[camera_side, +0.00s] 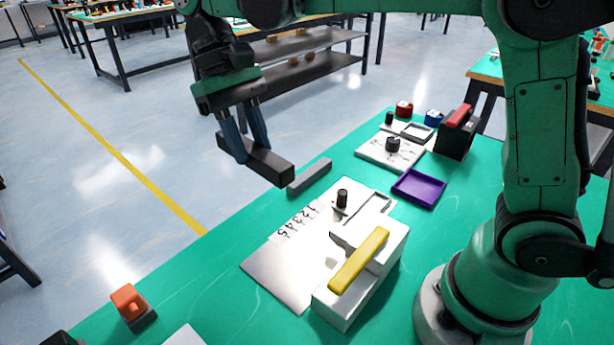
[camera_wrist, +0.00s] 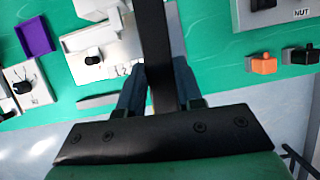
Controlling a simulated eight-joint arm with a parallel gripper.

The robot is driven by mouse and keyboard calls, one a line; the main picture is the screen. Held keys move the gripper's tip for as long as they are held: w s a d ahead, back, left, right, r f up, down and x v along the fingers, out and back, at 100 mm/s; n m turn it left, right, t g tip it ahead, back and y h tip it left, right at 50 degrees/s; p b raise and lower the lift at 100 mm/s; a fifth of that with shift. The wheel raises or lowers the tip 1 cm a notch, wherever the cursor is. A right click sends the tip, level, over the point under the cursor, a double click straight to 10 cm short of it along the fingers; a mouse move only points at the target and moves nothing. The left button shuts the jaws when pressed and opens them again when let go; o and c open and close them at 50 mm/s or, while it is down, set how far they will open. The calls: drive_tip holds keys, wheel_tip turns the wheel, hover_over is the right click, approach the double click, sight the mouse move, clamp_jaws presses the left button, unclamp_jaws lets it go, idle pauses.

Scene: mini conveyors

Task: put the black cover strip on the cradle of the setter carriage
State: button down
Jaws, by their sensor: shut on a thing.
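My gripper (camera_side: 249,150) is shut on the black cover strip (camera_side: 270,168). The strip is a long dark bar, held in the air above the table's far-left edge, close to a grey bar. In the wrist view the strip (camera_wrist: 155,35) runs up and down between the two blue fingers. A white block (camera_side: 343,305) with a yellow bar (camera_side: 358,260) on top stands on a pale plate with numbers (camera_side: 276,273). A black block (camera_side: 452,146) with a red bar on top stands farther back. I cannot tell which one is the setter carriage, and no empty cradle shows clearly.
The grey bar (camera_side: 309,177) lies at the table edge. A black knob (camera_side: 342,198) stands on the plate. A purple tray (camera_side: 418,188) and a white plate with a black knob (camera_side: 392,144) are behind. An orange piece (camera_side: 128,302) is at front left. Bare green table (camera_side: 200,290) lies between.

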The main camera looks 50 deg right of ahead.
drive_tip(key=s+a+r+m, duration=0.1)
drive_tip(key=s+a, duration=1)
drive_tip(key=a, duration=0.1)
drive_tip(key=s+a+m+y, duration=0.1)
drive_tip(key=s+a+m, duration=0.25)
drive_tip(key=s, duration=1.15)
drive_tip(key=shift+n, duration=0.35)
drive_tip(key=f, duration=1.4)
drive_tip(key=shift+a, duration=0.4)
drive_tip(key=shift+f, duration=2.6)
drive_tip(key=c, duration=0.6)
unclamp_jaws()
